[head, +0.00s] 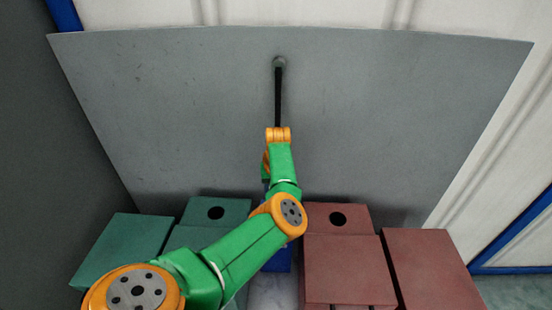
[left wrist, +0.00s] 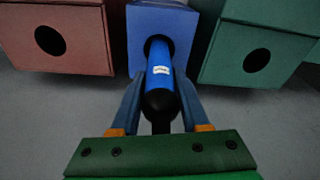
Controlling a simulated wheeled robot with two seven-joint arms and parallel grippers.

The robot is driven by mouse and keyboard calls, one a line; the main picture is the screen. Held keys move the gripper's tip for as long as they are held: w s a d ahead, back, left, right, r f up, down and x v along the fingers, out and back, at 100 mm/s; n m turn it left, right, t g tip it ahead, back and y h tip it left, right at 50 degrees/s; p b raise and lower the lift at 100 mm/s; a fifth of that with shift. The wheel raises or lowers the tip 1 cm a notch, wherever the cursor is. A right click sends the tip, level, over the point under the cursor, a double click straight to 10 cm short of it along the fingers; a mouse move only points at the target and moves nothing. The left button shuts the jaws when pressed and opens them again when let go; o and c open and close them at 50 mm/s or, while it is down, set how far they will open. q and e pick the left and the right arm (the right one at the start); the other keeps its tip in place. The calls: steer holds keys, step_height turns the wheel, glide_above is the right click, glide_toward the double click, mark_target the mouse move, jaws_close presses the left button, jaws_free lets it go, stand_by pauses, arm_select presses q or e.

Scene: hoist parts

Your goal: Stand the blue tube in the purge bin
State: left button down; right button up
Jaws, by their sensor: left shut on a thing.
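The blue tube (left wrist: 161,80), with a small white label and a black near end, shows in the left wrist view. My left gripper (left wrist: 159,88) is shut on it, a finger on each side. The tube's far end overlaps the dark round hole of the blue bin (left wrist: 163,19); I cannot tell how deep it reaches in. In the head view the blue bin (head: 279,262) is mostly hidden behind my left arm, and the tube cannot be made out. My right gripper is not in view.
Green boxes (head: 120,249) stand left of the blue bin and red boxes (head: 345,270) right of it, close beside; each side shows a round hole. A grey panel (head: 380,120) rises behind, with a thin dark rod (head: 278,95) in front of it.

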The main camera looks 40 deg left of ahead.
arm_select(q)
steer(key=shift+f+b, duration=1.4)
steer(key=shift+f, duration=1.25)
steer(key=shift+r+p, duration=0.1)
steer(key=shift+p, duration=0.35)
steer(key=shift+f, duration=0.25)
